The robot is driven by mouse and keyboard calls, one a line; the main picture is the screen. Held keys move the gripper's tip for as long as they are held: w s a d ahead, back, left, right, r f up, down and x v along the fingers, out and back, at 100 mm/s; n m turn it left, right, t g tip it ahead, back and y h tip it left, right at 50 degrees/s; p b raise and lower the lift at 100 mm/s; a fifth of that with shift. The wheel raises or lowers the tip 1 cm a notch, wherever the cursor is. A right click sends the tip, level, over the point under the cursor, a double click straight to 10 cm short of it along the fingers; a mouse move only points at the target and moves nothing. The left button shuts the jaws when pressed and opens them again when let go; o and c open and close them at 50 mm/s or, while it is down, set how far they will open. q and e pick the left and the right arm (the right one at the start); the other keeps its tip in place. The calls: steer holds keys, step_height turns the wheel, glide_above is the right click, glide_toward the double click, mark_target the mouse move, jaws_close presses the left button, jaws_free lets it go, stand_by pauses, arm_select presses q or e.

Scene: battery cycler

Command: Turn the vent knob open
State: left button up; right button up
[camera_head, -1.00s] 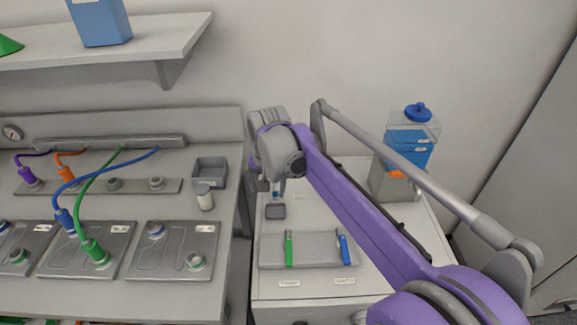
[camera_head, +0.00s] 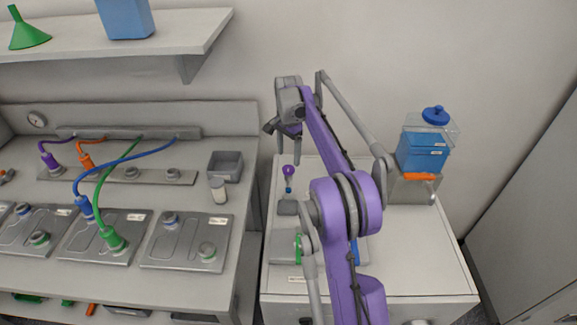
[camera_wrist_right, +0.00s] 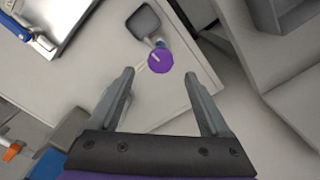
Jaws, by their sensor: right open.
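The purple vent knob (camera_head: 288,171) stands on a thin post with a blue part below it, beside a small grey block on the white cabinet. The right wrist view shows the purple knob (camera_wrist_right: 160,61) from above, with a pale line on its face. My right gripper (camera_head: 284,130) is above the knob in the head view. In the wrist view the right gripper (camera_wrist_right: 159,76) is open and empty, and the knob appears between and just beyond its fingertips, apart from them. My left gripper is not in view.
My right arm covers much of the white cabinet (camera_head: 420,265). A blue container (camera_head: 422,155) with a blue lid stands at its back right. The left bench holds a grey bin (camera_head: 226,166), a white cylinder (camera_head: 218,190) and cabled plates. A shelf (camera_head: 150,45) is above.

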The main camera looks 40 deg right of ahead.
mark_target(288, 168)
step_height(288, 168, down, 5)
steer(key=shift+f, duration=0.2)
jaws_close()
stand_by(0.5)
